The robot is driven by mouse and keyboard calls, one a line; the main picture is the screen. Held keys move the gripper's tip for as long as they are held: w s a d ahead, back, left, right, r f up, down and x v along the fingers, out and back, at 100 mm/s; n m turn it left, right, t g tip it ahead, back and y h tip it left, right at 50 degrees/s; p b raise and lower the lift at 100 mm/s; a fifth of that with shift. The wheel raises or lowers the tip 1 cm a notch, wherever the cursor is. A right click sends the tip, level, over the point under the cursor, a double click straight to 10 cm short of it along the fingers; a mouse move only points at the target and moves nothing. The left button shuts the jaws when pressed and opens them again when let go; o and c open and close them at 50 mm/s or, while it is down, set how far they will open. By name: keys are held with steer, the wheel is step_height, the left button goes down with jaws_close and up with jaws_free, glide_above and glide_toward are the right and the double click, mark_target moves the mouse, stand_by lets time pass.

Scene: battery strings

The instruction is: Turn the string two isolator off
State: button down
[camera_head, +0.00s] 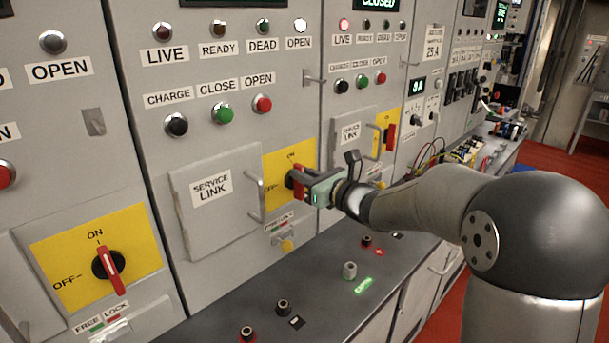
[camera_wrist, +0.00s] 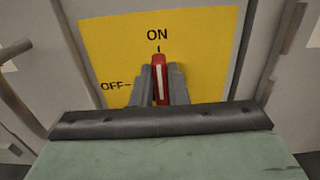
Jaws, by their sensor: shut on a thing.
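The isolator (camera_head: 288,178) on the middle panel has a yellow plate (camera_head: 276,160) marked ON at the top and OFF at the left. My gripper (camera_head: 300,184) is at its red handle and hides much of it. In the wrist view the red handle (camera_wrist: 160,72), with a white stripe, sits between the two dark fingers of my gripper (camera_wrist: 160,85), which is shut on it. The handle stands upright, in line with the ON mark. The same plate (camera_wrist: 205,45) shows behind it, with OFF to the left.
A service link door (camera_head: 211,200) with a handle is left of the plate. Another isolator (camera_head: 108,264) is on the left panel, and one (camera_head: 390,137) on the right panel. A bench (camera_head: 330,290) with terminals runs below. The middle panel's OPEN lamp (camera_head: 300,25) looks lit white.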

mark_target(283, 183)
steer(key=shift+f+b, duration=0.15)
steer(key=shift+b, duration=0.35)
steer(key=n+b, duration=0.2)
steer(key=b, duration=0.2)
steer(key=n+b, duration=0.2)
steer(key=b, duration=0.3)
steer(key=s+a+f+n+b, duration=0.1)
steer(key=n+b, duration=0.2)
steer(key=b, duration=0.2)
steer(key=shift+s+a+f, duration=0.1)
steer(key=n+b, duration=0.1)
steer(key=b, duration=0.1)
steer(key=n+b, duration=0.2)
steer(key=b, duration=0.1)
steer(key=n+b, duration=0.1)
steer(key=b, duration=0.2)
steer(key=shift+s+a+f+n, duration=0.25)
steer(key=shift+s+f+n, duration=0.05)
steer(key=shift+f+n, duration=0.1)
steer(key=n+b, duration=0.1)
steer(key=b, duration=0.1)
steer(key=n+b, duration=0.2)
steer(key=b, duration=0.1)
steer(key=shift+s+a+f, duration=0.1)
steer(key=shift+f, duration=0.2)
steer(key=n+b, duration=0.3)
